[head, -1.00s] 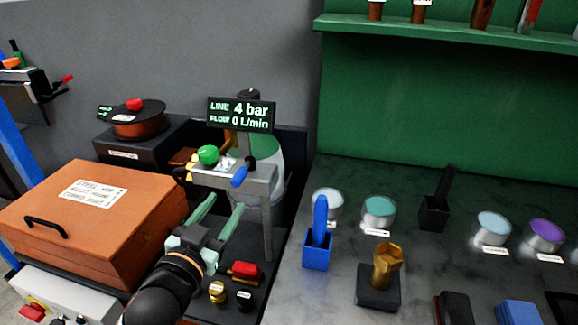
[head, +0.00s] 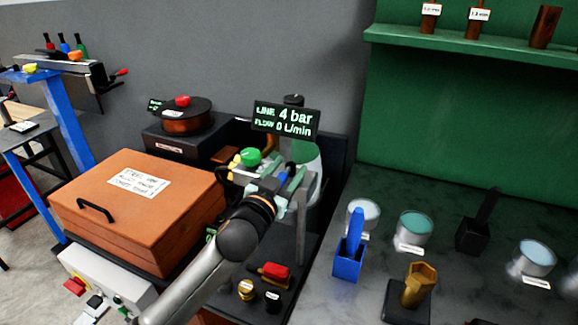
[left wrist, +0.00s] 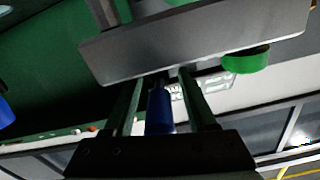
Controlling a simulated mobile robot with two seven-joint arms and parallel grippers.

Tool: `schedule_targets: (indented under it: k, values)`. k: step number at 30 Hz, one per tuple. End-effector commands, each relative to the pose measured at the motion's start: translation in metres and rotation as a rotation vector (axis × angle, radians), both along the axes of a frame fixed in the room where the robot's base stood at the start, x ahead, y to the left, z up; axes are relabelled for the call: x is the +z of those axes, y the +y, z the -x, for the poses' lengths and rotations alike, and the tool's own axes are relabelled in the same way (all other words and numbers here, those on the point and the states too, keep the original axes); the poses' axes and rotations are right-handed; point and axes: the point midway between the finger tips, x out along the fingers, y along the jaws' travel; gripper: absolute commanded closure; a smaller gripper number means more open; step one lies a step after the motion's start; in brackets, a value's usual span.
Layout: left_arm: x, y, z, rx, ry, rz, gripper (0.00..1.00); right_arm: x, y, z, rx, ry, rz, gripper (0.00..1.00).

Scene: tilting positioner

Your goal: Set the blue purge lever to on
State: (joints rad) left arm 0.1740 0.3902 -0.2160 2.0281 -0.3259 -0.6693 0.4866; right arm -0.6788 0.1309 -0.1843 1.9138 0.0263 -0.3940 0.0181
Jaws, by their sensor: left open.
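The blue purge lever (head: 282,179) hangs from the grey metal bracket (head: 309,181) below the display; my gripper partly hides it in the head view. In the left wrist view the blue lever (left wrist: 160,110) stands between the two fingers, with a gap visible to each side. My left gripper (head: 287,176) is open around the lever; it also shows in the left wrist view (left wrist: 161,84). The display (head: 286,119) reads line 4 bar, flow 0 L/min. My right gripper is not in view.
A green knob (head: 250,157) sits on the bracket, left of the lever. An orange case (head: 150,215) stands at the left. A red-handled part (head: 275,272) lies below the bracket. A blue holder (head: 348,262) and several jars stand on the dark bench at right.

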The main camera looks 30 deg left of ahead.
Motion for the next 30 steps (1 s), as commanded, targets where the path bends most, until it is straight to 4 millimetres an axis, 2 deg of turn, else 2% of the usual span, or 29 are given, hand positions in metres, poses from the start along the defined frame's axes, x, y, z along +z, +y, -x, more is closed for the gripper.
schedule_targets:
  k: [11, 27, 30]
  values:
    - [-0.0002, 0.0002, -0.0061, 0.000, 0.000, 0.000, 0.43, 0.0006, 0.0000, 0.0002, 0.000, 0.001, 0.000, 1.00]
    - [-0.0004, 0.0004, -0.0059, 0.000, 0.001, 0.000, 1.00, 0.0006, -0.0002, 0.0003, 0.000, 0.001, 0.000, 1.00]
    - [-0.0004, 0.0005, -0.0059, 0.001, 0.001, -0.001, 1.00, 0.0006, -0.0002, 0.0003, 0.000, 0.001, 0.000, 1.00]
